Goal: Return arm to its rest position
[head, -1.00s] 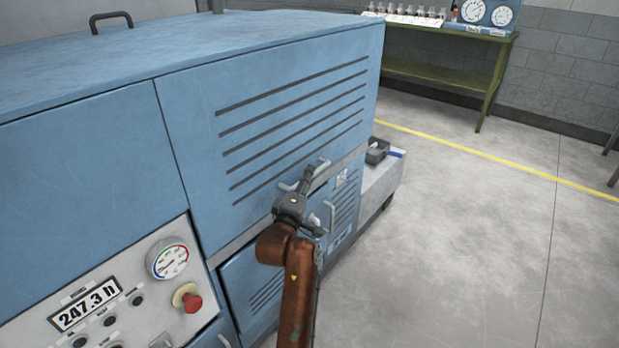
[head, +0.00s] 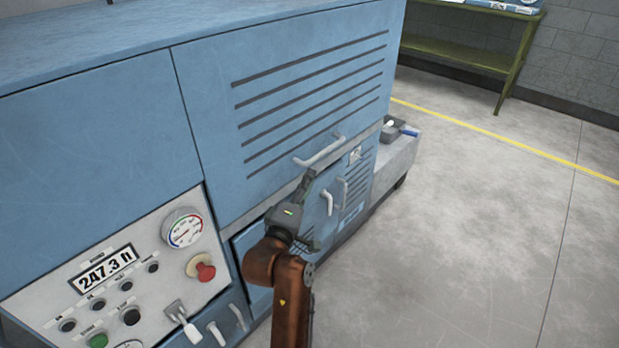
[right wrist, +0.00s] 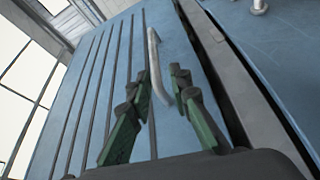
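My right arm (head: 290,300), rust-brown, reaches up in front of the blue machine cabinet (head: 120,130). Its dark gripper (head: 307,182) points at the cabinet just below the pale bar handle (head: 321,151) of the slatted upper panel. In the right wrist view, the two green-and-black fingers (right wrist: 160,82) are spread with a gap between them. The handle (right wrist: 155,60) shows beyond and between the fingertips; whether it touches them is hard to tell. Nothing is gripped. My left gripper is not in view.
A control panel (head: 147,270) with a gauge, red knob and buttons is at lower left. Lower doors with handles (head: 327,202) lie beside the gripper. A green table (head: 465,48) stands at the back. The floor on the right is clear.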

